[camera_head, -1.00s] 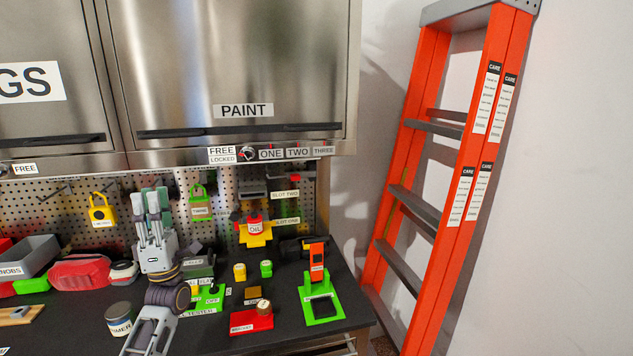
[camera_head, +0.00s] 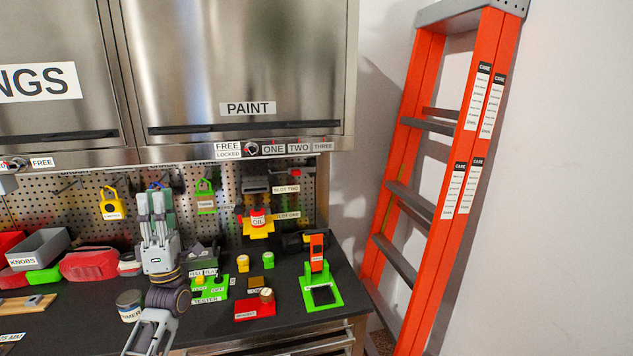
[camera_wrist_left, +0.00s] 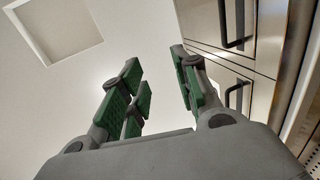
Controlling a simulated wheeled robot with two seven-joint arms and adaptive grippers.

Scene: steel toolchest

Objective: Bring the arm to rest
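My left gripper (camera_head: 156,215) stands upright over the left-middle of the workbench in the head view, fingers pointing up in front of the pegboard. In the left wrist view its green-padded fingers (camera_wrist_left: 160,95) are spread apart with nothing between them, so it is open and empty. Behind them that view shows pale ceiling and the steel cabinet fronts (camera_wrist_left: 215,35). My left forearm comes up from the bottom edge of the head view. My right gripper is not in either view.
The dark workbench (camera_head: 75,325) holds a grey KNOBS bin (camera_head: 40,249), a red pouch (camera_head: 90,264), a paint can (camera_head: 130,305), a green tester (camera_head: 208,290), a red block (camera_head: 254,309) and a green stand (camera_head: 321,291). Steel cabinets (camera_head: 235,65) hang above. An orange ladder (camera_head: 455,150) leans at right.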

